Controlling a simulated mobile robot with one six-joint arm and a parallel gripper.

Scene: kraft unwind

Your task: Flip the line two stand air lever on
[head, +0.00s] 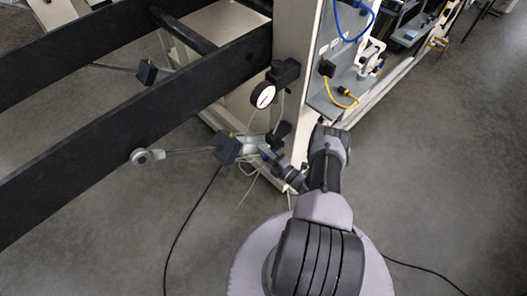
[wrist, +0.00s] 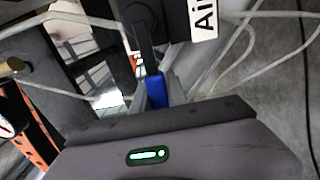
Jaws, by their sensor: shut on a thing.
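The air lever has a blue grip (wrist: 155,90), seen in the wrist view just beyond my gripper's body. A dark arm runs up from it to a black block beside a white label (wrist: 205,18) that reads "Ai", cut off by the frame edge. My gripper (wrist: 156,100) is shut on the blue grip, with a grey finger on each side. In the head view my gripper (head: 262,147) is low at the foot of the cream stand post, and the lever is mostly hidden there by the gripper and wrist.
A round gauge (head: 262,96) is on the post above my gripper. A dark box (head: 228,148) with a rod and roller is just left. Long black beams (head: 130,100) cross the upper left. Pale hoses (wrist: 250,45) loop near the label. A black cable (head: 187,232) lies on the open floor.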

